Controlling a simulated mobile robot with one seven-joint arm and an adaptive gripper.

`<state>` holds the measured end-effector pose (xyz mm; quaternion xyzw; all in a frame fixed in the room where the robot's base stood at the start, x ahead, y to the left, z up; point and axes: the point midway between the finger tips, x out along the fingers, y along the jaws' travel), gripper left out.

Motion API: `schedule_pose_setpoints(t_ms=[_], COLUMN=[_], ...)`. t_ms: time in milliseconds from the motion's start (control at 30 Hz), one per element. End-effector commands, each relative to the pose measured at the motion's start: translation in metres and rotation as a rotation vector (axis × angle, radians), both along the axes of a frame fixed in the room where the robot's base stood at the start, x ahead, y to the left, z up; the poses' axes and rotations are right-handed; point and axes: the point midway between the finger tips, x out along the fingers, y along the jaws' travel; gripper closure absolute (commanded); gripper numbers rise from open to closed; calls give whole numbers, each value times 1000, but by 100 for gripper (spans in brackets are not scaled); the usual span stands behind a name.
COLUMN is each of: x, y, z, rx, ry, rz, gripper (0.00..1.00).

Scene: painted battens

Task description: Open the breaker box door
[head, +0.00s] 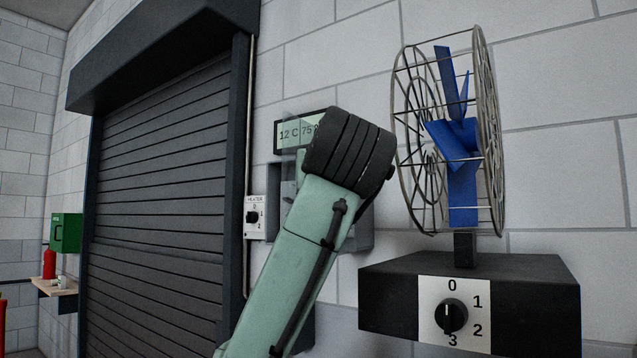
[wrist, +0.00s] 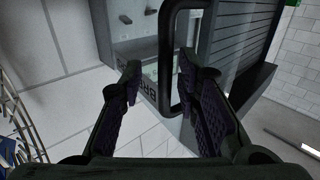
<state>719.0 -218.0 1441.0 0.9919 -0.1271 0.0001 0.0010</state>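The grey breaker box (head: 362,232) is on the block wall, largely hidden behind my arm in the head view. The wrist view shows its inside (wrist: 122,50) with small switches, and a see-through door bearing part of dark lettering (wrist: 152,90). I cannot tell whether the door stands ajar. A black loop handle (wrist: 165,55) is in front of it. My gripper (wrist: 159,66) is open, with its fingertips on either side of the handle's near bar; contact is not clear. The gripper is hidden behind my arm in the head view.
A caged fan (head: 462,145) on a black base with a dial stands at right. A heater dial (head: 254,217) and a display (head: 288,133) are on the wall beside the box. A dark roller shutter (head: 165,190) fills the left.

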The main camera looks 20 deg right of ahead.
Motion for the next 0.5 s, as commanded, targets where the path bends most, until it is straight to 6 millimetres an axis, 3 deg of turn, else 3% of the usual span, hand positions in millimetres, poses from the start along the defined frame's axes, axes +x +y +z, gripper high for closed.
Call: schedule_pose_setpoints(t_ms=[267, 500], x=[-3, -41], y=[1, 10], z=[0, 1], rx=[-1, -1], ry=[-1, -5], rz=[-1, -2], gripper=[70, 70])
